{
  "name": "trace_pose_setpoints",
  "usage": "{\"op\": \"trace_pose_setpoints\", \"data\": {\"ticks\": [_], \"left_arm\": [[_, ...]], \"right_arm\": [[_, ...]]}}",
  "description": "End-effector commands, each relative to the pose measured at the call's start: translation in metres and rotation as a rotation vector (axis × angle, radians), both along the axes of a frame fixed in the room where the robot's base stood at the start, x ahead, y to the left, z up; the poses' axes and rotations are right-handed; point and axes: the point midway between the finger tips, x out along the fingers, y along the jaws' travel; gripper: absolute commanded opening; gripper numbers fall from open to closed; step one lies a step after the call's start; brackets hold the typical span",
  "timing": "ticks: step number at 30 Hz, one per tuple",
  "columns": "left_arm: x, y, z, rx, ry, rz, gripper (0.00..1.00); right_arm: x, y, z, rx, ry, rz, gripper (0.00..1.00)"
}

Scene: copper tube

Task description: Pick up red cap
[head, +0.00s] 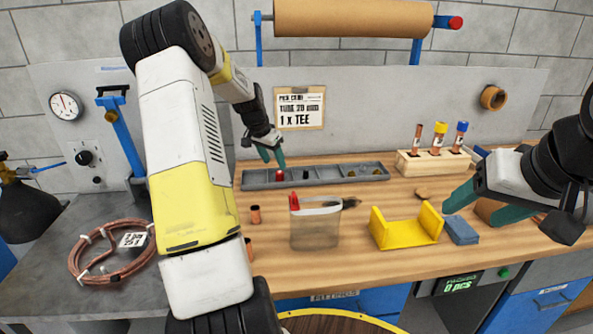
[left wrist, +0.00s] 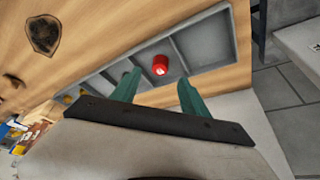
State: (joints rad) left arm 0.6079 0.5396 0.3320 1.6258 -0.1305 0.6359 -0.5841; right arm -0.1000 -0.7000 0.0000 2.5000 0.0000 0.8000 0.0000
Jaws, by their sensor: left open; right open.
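A small red cap (head: 279,175) lies in the left part of a grey compartment tray (head: 322,182) at the back of the wooden bench. In the left wrist view the red cap (left wrist: 160,65) sits in one compartment, seen between my two green fingertips and beyond them. My left gripper (head: 272,156) is open and empty, above the red cap and apart from it. It also shows in the left wrist view (left wrist: 158,88). My right gripper (head: 474,204) is open and empty at the right, near a blue block (head: 460,230).
A yellow holder (head: 407,230) and a wooden rack of capped tubes (head: 433,164) stand to the right. A copper coil (head: 112,250) lies at left.

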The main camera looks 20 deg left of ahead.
Motion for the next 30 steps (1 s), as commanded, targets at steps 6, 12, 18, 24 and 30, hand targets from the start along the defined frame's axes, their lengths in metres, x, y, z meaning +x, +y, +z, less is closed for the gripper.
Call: {"op": "trace_pose_setpoints", "data": {"ticks": [6, 12, 18, 24, 30], "left_arm": [[0.011, -0.004, -0.025, 0.000, 0.001, -0.002, 0.53], [0.023, -0.007, -0.050, -0.001, 0.000, -0.001, 0.53], [0.026, -0.007, -0.057, 0.001, 0.000, 0.000, 0.53], [0.026, -0.007, -0.056, 0.001, 0.000, 0.000, 0.37], [0.025, -0.007, -0.056, 0.001, 0.000, 0.000, 0.00]], "right_arm": [[0.000, 0.000, 0.000, 0.000, 0.000, 0.000, 0.64], [0.000, 0.000, 0.000, 0.000, 0.000, 0.000, 0.64], [0.000, 0.000, 0.000, 0.000, 0.000, 0.000, 0.64], [0.000, 0.000, 0.000, 0.000, 0.000, 0.000, 0.64], [0.000, 0.000, 0.000, 0.000, 0.000, 0.000, 0.64]]}}
